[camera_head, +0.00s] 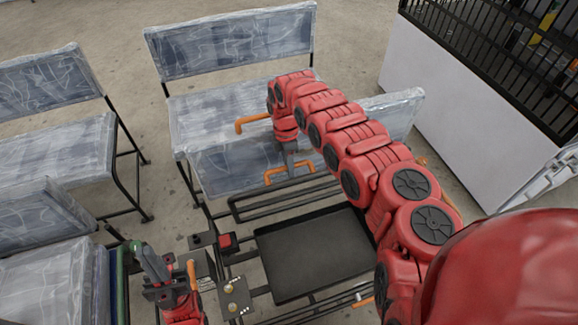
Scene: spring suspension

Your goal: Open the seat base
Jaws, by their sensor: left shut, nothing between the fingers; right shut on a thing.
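The seat base (225,165) is a worn grey-white panel below a matching backrest (230,42), on a black metal frame. My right gripper (291,168) is shut on the front handle; the red arm hides much of the panel's middle. I cannot tell how far the panel is tilted. My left gripper (155,272) is shut and empty at lower left, beside the frame and apart from the seat.
A dark flat tray (312,255) sits in the black frame in front of the seat. Other worn seats (60,150) stand at the left. A white wall with a black railing (465,105) is at the right.

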